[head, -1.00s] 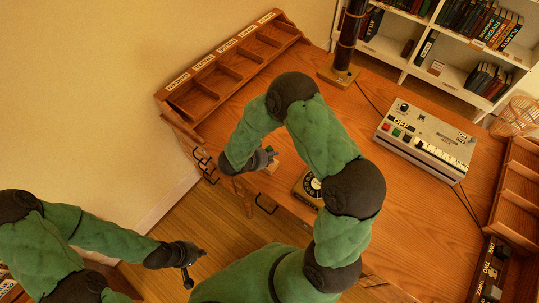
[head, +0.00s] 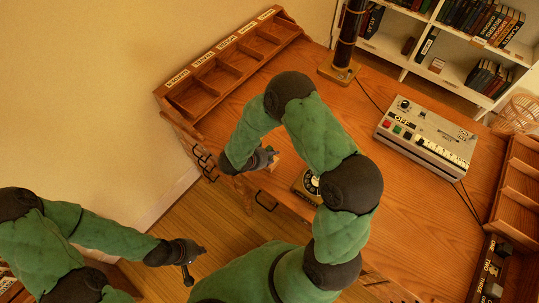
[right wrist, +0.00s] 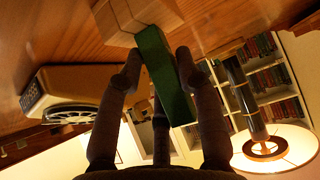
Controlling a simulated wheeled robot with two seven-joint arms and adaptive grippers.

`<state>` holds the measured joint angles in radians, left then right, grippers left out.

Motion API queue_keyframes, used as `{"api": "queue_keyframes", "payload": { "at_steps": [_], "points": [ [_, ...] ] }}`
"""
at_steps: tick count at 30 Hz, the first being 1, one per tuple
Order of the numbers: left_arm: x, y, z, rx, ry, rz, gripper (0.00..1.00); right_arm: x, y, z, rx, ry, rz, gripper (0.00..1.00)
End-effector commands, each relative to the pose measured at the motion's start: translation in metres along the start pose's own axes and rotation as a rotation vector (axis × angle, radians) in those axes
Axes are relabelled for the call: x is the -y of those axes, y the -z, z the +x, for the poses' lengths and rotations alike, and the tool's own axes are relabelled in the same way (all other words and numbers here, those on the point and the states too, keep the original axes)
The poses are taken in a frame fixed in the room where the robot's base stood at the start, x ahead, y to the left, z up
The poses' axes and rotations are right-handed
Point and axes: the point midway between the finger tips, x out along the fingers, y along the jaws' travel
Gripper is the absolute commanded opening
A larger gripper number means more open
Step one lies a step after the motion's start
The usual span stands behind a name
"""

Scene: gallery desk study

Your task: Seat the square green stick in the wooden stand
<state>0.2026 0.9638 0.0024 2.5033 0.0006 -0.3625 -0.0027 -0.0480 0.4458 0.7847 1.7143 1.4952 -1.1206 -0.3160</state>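The square green stick (right wrist: 165,75) shows in the right wrist view as a dark green bar, tilted, between the fingers of my right gripper (right wrist: 158,62). Its far end meets or overlaps pale wooden blocks (right wrist: 140,14), which look like the wooden stand; I cannot tell whether it sits in them. The right fingertips are close to both sides of the stick; firm contact is unclear. In the head view my right gripper (head: 268,158) is at the desk's left front edge, beside a small bit of pale wood; the stick is hidden there. My left gripper (head: 192,265) is open and empty, over the floor.
A labelled wooden organiser (head: 222,75) lines the desk's far left. A grey button console (head: 425,135) and a lamp base (head: 338,72) stand further back. The desk middle is clear.

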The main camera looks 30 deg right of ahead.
Motion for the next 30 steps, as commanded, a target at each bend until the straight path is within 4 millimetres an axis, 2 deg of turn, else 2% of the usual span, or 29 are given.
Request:
{"api": "queue_keyframes", "payload": {
  "at_steps": [14, 17, 30],
  "points": [
    [0.0, 0.0, 0.0, 0.0, 0.0, 0.0, 0.0, 0.001, 0.0, -0.005, 0.0, 0.002, -0.001, 0.59],
    [0.0, 0.0, 0.0, 0.0, 0.0, 0.0, 0.0, 0.002, 0.0, -0.017, -0.001, 0.004, -0.001, 0.59],
    [0.0, 0.0, 0.0, 0.0, 0.0, 0.0, 0.0, 0.001, 0.0, -0.098, -0.001, 0.004, 0.0, 0.59]
  ]
}}
